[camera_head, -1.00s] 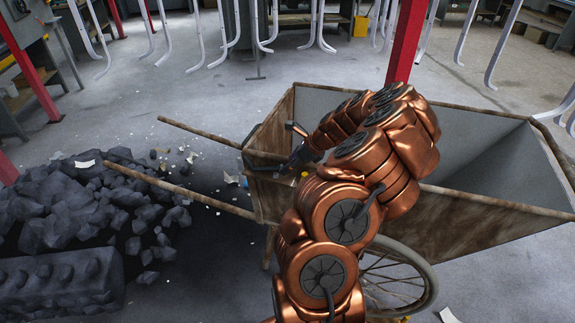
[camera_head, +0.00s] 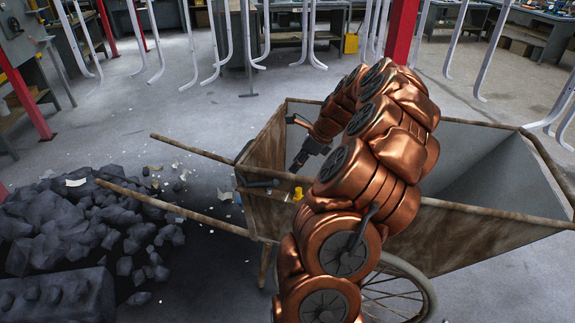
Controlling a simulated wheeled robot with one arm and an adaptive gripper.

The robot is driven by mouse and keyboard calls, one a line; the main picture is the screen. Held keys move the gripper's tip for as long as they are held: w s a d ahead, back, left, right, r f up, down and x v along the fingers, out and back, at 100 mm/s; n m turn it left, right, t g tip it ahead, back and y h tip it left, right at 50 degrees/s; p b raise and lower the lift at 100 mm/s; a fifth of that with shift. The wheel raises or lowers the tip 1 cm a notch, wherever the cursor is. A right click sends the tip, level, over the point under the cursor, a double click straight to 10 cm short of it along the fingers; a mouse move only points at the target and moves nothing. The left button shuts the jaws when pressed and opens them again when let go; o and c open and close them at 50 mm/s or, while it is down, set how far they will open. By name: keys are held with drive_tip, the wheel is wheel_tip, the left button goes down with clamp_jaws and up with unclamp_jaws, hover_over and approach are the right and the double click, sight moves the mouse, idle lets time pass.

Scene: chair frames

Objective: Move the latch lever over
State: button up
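A rusty wheeled cart (camera_head: 455,236) fills the middle and right. On its left end, near the two handles, is a small dark bar (camera_head: 262,184) that looks like the latch lever, lying roughly level. A small yellow piece (camera_head: 298,194) sits to its right. My gripper (camera_head: 295,167) is dark and points down and left, just above and to the right of the bar. A gap shows between them in the picture, and nothing shows held. The gripper is too small to tell whether its fingers are apart. My copper arm hides part of the cart's side.
Two long wooden handles (camera_head: 192,149) stick out to the left of the cart. A heap of dark rocks (camera_head: 80,222) lies at the left. Pale bent frames (camera_head: 222,45) hang behind, and a red post (camera_head: 402,30) stands behind the cart. Open floor lies between.

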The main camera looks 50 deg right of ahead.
sight(277, 182)
drive_tip(key=w+a+f+g+b, duration=0.1)
drive_tip(key=w+f, duration=0.1)
drive_tip(key=f, duration=0.1)
drive_tip(key=w+a+f+b, duration=0.1)
drive_tip(key=w+f, duration=0.1)
drive_tip(key=f, duration=0.1)
drive_tip(key=w+a+f+g+h+b, duration=0.1)
drive_tip(key=f, duration=0.2)
drive_tip(key=shift+w+g, duration=0.3)
drive_tip(key=shift+w, duration=0.1)
drive_tip(key=o, duration=0.3)
drive_tip(key=shift+r, duration=0.2)
drive_tip(key=c, duration=0.8)
